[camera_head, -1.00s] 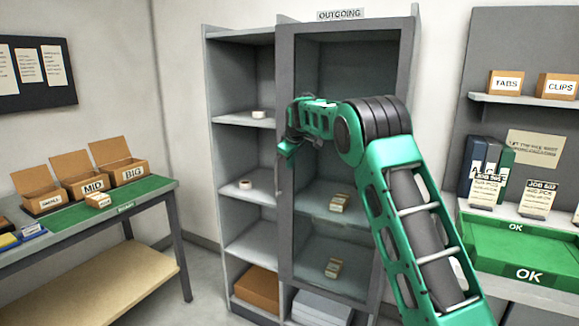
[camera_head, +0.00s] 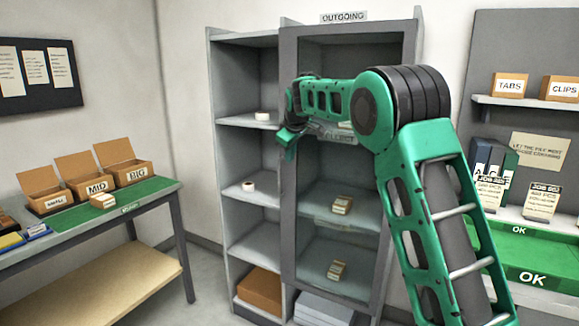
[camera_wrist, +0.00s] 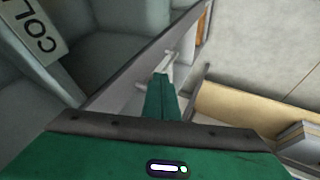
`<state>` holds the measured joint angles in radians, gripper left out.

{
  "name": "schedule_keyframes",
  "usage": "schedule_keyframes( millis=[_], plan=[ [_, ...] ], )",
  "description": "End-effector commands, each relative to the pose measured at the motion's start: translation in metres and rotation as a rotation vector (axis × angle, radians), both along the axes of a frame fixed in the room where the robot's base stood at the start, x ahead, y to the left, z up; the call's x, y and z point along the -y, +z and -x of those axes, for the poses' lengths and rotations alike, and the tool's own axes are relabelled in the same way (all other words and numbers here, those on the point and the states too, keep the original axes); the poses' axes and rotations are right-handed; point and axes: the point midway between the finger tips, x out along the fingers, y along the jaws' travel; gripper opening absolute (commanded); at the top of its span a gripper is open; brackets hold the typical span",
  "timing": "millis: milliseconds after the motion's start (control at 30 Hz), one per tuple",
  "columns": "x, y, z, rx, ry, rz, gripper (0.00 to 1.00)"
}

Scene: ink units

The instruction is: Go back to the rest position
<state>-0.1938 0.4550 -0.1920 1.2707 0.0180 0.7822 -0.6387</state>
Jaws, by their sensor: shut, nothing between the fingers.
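My green arm rises from the lower right of the head view and bends at a black ringed elbow. My gripper (camera_head: 287,146) hangs at its left end, in front of the left edge of the OUTGOING cabinet (camera_head: 287,205). In the wrist view my gripper (camera_wrist: 163,68) is shut, its fingers together with nothing held. A light handle-like bar shows behind the fingertips there; I cannot tell whether they touch it.
An open shelf unit (camera_head: 217,160) stands left of the cabinet. A table (camera_head: 170,192) with open boxes labelled MID (camera_head: 97,187) and BIG (camera_head: 136,176) is at the left. A green OK tray (camera_head: 528,277) is at the right. Small packs (camera_head: 341,204) sit inside the cabinet.

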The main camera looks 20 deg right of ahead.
Motion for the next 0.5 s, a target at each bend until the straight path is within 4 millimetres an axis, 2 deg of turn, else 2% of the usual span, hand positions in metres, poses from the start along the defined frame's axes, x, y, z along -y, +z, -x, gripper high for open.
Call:
schedule_keyframes(
  millis=[200,300,367,467,500],
  plan=[
    [0.001,0.015,0.013,-0.002,-0.003,-0.001,0.0],
    [0.013,0.017,0.024,-0.012,-0.028,-0.01,0.0],
    [0.026,0.017,0.039,-0.026,-0.064,-0.025,0.0],
    [0.057,0.014,0.078,-0.066,-0.152,-0.061,0.0],
    [0.071,0.012,0.098,-0.085,-0.196,-0.079,0.0]
  ],
)
